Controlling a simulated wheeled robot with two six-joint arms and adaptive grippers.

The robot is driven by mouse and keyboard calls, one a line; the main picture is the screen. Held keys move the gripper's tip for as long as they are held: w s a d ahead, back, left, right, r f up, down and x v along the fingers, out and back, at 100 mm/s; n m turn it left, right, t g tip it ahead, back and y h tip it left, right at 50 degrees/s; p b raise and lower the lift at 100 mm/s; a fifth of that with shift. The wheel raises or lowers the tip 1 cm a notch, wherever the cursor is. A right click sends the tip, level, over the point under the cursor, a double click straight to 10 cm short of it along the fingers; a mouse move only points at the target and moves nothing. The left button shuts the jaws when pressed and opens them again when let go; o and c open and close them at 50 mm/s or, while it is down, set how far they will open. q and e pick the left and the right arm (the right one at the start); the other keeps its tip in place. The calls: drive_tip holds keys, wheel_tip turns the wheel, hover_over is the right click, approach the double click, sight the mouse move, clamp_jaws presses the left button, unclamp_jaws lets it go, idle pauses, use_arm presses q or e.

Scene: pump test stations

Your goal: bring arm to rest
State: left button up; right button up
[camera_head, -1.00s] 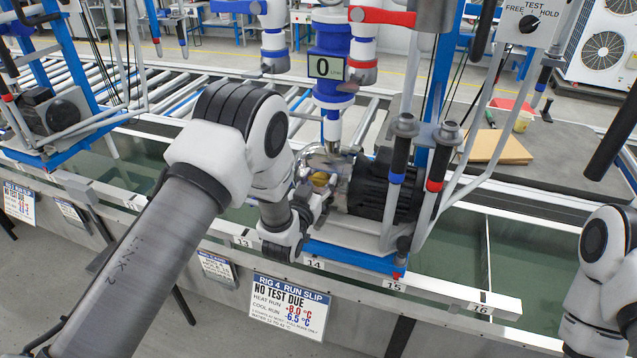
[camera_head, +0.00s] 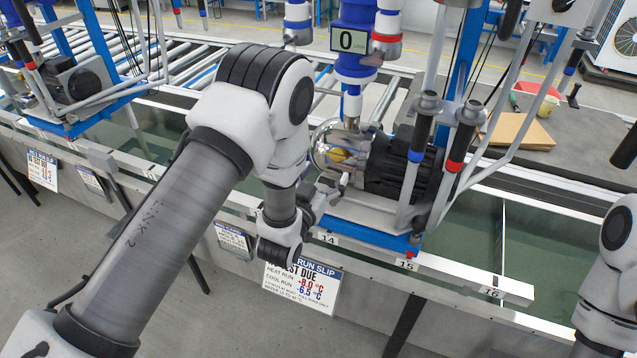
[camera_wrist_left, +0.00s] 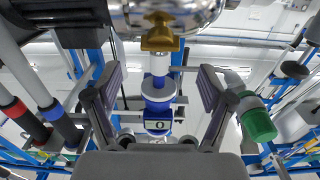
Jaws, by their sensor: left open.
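My left arm reaches in from the left, and its gripper (camera_head: 335,188) is at the front left of the pump on the blue-framed stand. The gripper is open and empty, partly hidden by my wrist. The pump has a shiny round housing (camera_head: 330,142), a brass fitting (camera_head: 338,155) and a black ribbed motor (camera_head: 395,165). In the left wrist view the two fingers (camera_wrist_left: 158,88) stand wide apart, with the brass fitting (camera_wrist_left: 160,32) beyond and above them. My right arm shows at the right edge; its gripper is out of view.
A blue and white column with a display reading 0 (camera_head: 352,40) stands above the pump. Handles with blue and red bands (camera_head: 455,140) rise at its right. A run slip (camera_head: 303,283) hangs on the front edge. Another stand (camera_head: 75,80) is at the left.

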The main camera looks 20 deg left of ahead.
use_arm(q)
drive_tip(key=s, duration=0.4)
drive_tip(key=shift+s+a, duration=0.1)
drive_tip(key=shift+s, duration=0.05)
